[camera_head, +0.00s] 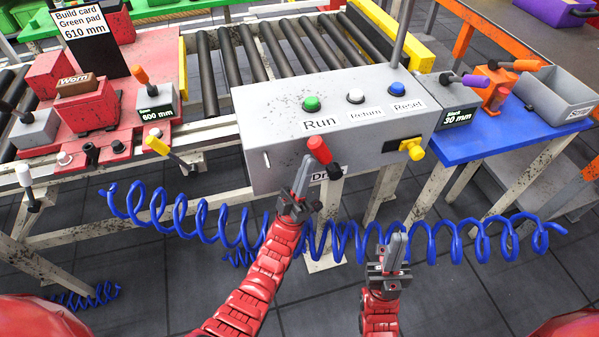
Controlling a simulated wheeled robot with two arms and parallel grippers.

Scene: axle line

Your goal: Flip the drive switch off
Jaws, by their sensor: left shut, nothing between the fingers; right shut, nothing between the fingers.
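The grey control box (270,147) stands in the middle. A lever with a red handle (318,150) projects from its front face, above a label beginning "Dr" (322,175) that is partly hidden. The handle slants, its red end up and left, its dark end down and right. My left gripper (304,172) is shut and empty, its fingertips just left of the lever; I cannot tell whether they touch. My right gripper (396,242) is shut and empty, below and right of the box, away from the lever.
The box top carries a green Run button (311,103), a white Return button (355,96) and a blue Reset button (397,89). A yellow knob (413,149) sits at its right front. A coiled blue hose (460,241) hangs across behind my arms. A blue table (490,140) stands right.

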